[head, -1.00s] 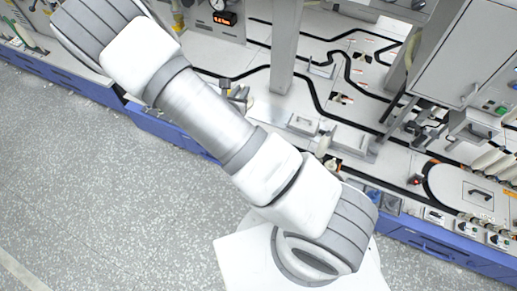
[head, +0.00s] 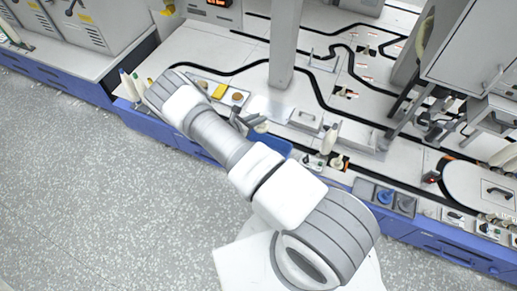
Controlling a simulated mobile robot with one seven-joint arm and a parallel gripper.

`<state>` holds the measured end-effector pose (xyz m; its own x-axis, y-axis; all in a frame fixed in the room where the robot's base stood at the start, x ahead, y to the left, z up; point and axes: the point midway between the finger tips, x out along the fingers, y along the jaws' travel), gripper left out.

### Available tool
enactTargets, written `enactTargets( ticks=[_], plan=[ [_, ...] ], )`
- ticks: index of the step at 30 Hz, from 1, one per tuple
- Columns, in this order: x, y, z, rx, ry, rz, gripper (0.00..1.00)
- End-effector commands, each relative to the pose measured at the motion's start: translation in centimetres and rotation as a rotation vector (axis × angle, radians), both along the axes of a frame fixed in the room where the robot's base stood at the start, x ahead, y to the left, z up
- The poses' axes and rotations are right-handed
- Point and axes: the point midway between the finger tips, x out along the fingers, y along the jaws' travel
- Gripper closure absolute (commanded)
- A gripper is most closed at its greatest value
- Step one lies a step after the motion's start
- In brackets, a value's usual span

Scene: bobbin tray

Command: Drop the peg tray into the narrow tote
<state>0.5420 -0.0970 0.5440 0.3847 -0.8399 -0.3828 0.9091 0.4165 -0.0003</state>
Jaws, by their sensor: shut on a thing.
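The peg tray looks to be the pale shallow tray (head: 229,98) with a yellow piece and round tan pieces on it, in the head view behind my forearm. My gripper (head: 243,118) shows as small dark parts at the tray's right end, beside a cream piece. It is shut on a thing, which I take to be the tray. The fingertips and the grip are too small and covered to make out. A blue container (head: 273,146), likely the narrow tote, stands just right of and below my gripper, partly hidden by my arm.
A grey upright post (head: 285,45) stands behind the tray. A box with a handle (head: 304,120) and a cream cone (head: 328,138) lie to the right of the blue container. Grey cabinets overhang the far right. The speckled floor at lower left is clear.

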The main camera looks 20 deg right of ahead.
Motion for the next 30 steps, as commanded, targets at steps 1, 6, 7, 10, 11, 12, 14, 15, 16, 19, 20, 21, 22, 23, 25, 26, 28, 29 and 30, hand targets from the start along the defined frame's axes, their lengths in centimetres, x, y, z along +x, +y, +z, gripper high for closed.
enactTargets(
  ticks=[1,6,7,10,11,12,14,15,16,19,20,21,22,23,25,26,28,29,30],
  plan=[
    [0.0,0.0,-0.8,0.000,0.000,0.000,1.00],
    [0.0,0.0,-2.8,0.000,-0.001,0.000,1.00],
    [0.0,0.0,-3.1,0.000,-0.001,0.000,1.00],
    [0.0,-0.1,-4.3,0.000,-0.001,0.000,1.00],
    [0.0,-0.1,-4.6,0.000,-0.001,0.000,1.00],
    [0.0,-0.1,-4.8,0.000,-0.001,0.000,1.00],
    [0.0,0.0,-5.1,0.001,-0.002,-0.001,1.00],
    [0.0,0.0,-5.2,0.000,-0.002,0.000,1.00],
    [0.0,0.0,-5.2,0.000,-0.002,0.000,1.00],
    [0.0,0.0,-5.2,0.000,-0.002,0.000,1.00],
    [0.0,0.0,-5.2,0.000,-0.002,0.000,1.00],
    [0.0,0.0,-5.1,0.000,-0.002,0.000,1.00],
    [0.0,0.0,-5.1,0.000,-0.002,0.000,1.00],
    [0.0,0.0,-5.1,0.000,-0.002,0.000,1.00],
    [0.0,0.0,-5.1,0.000,-0.002,0.000,0.67],
    [0.0,0.0,-5.1,0.000,-0.002,0.000,0.61],
    [0.0,0.0,-5.1,0.000,-0.002,0.000,0.49],
    [0.0,0.0,-5.1,0.001,-0.002,0.000,0.44],
    [0.0,0.0,-5.1,0.001,-0.002,0.000,0.44]
  ],
)
